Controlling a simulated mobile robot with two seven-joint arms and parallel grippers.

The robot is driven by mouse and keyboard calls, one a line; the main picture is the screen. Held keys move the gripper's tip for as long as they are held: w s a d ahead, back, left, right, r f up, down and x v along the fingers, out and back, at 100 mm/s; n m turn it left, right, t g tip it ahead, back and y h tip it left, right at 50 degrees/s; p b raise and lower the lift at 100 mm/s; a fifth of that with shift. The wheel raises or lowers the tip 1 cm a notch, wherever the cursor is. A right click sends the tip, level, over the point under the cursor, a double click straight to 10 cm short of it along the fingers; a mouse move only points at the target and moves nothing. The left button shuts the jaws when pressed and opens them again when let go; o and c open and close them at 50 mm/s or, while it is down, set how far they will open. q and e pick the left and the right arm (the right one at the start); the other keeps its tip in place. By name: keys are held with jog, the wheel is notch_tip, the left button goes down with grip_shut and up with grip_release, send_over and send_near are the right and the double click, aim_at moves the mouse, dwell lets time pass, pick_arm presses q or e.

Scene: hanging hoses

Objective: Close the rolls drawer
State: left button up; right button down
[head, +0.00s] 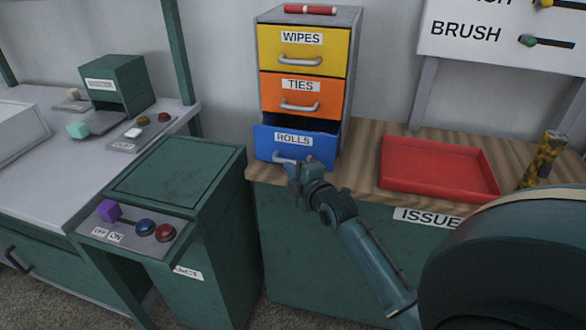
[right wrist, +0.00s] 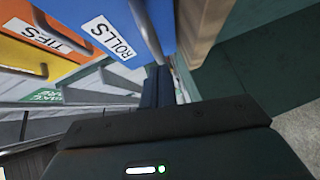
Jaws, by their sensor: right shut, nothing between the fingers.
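The blue ROLLS drawer (head: 270,142) is the lowest of a three-drawer cabinet and stands pulled out, with a dark gap above its front. Its grey handle (head: 290,158) is at the front. My right gripper (head: 299,168) is at the drawer front by the handle, shut and empty. In the right wrist view the blue drawer front (right wrist: 125,62) is close by, and the gripper fingers (right wrist: 158,85) are together beside its handle (right wrist: 147,30). Whether they touch the drawer is unclear. My left gripper is not in view.
The yellow WIPES drawer (head: 302,59) and orange TIES drawer (head: 299,100) above are shut. A red marker-like item (head: 310,10) lies on top of the cabinet. A red tray (head: 437,170) sits on the wooden counter (head: 360,150) to the right. A green bin unit (head: 175,172) stands left.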

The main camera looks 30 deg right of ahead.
jog(key=shift+w+d+f, duration=0.1)
jog(key=shift+w+d, duration=0.2)
jog(key=shift+d, duration=0.1)
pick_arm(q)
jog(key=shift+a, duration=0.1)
